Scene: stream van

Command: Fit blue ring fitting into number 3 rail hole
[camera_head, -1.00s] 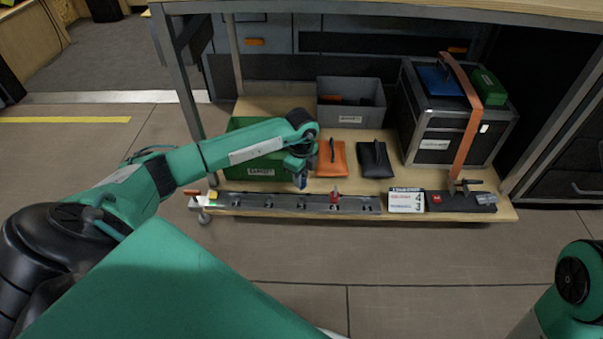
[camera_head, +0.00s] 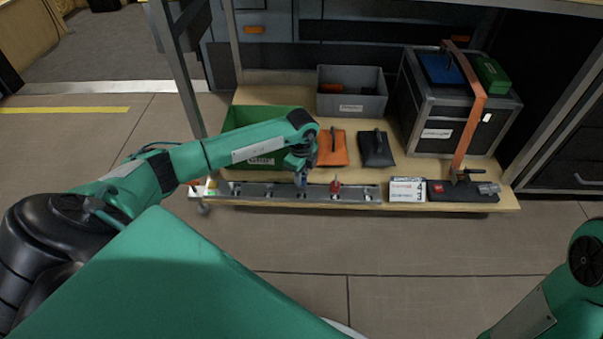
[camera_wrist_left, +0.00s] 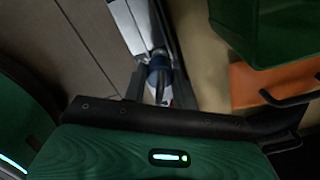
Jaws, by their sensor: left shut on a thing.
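My left gripper (camera_head: 303,172) reaches in from the left and points down over the rail. It is shut on the blue ring fitting (camera_head: 302,184), a small blue piece low between its fingers. The fitting also shows in the left wrist view (camera_wrist_left: 158,62), against the grey rail (camera_wrist_left: 134,28). In the head view the rail (camera_head: 252,191) runs along the shelf's front edge with several holes. The fitting is at or just above the rail near its middle; I cannot tell whether it is in a hole. Hole numbers are unreadable. My right gripper is out of view.
A red fitting (camera_head: 336,186) stands in the rail right of my gripper. A green bin (camera_head: 232,118), an orange pouch (camera_head: 331,150) and a black pouch (camera_head: 376,150) lie behind. A white label card (camera_head: 406,190) and a dark tray (camera_head: 450,192) are to the right. The table edge hangs above.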

